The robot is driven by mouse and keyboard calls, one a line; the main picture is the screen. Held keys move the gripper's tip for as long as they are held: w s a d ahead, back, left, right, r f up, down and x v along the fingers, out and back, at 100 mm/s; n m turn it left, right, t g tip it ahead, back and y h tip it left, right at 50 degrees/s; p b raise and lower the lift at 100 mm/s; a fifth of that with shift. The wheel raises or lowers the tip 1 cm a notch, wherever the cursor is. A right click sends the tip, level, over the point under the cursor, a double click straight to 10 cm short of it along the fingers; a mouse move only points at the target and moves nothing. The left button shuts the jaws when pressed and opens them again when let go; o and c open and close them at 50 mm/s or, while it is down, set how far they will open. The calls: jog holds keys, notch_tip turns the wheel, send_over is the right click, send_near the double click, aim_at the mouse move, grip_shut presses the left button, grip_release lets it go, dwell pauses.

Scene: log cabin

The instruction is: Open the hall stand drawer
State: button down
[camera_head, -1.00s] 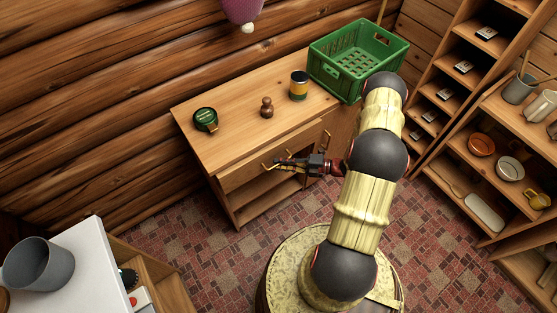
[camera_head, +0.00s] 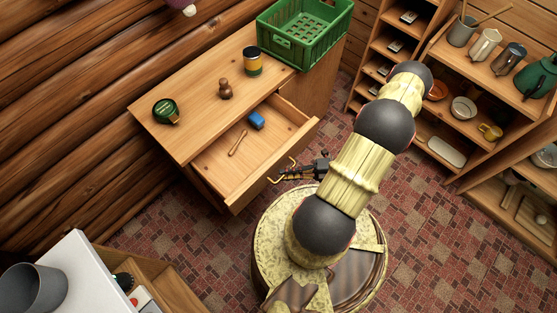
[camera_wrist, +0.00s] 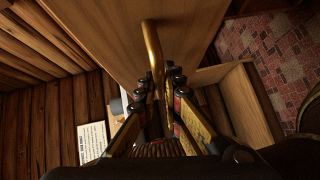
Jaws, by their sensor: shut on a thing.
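The hall stand (camera_head: 190,100) is a wooden cabinet against the log wall. Its drawer (camera_head: 212,163) is pulled well out, with a blue item (camera_head: 257,120) and a small wooden stick-like item (camera_head: 238,143) inside. My gripper (camera_head: 284,174) is at the drawer front, shut on the brass handle. In the wrist view the brass handle (camera_wrist: 152,48) runs down between the two fingers (camera_wrist: 160,92), against the wooden drawer front (camera_wrist: 110,35). The fingers hide the handle's lower part.
On the hall stand top are a green round tin (camera_head: 165,111), a wooden stamp-like item (camera_head: 225,89), a yellow-banded jar (camera_head: 252,62) and a green crate (camera_head: 305,32). Shelves (camera_head: 440,110) with crockery stand at the right. A white-topped unit (camera_head: 85,280) is at lower left.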

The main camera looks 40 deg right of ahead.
jog(key=shift+s, duration=0.5)
jog(key=c, duration=2)
grip_release()
jog(key=shift+o, duration=0.2)
jog(key=v, duration=1.2)
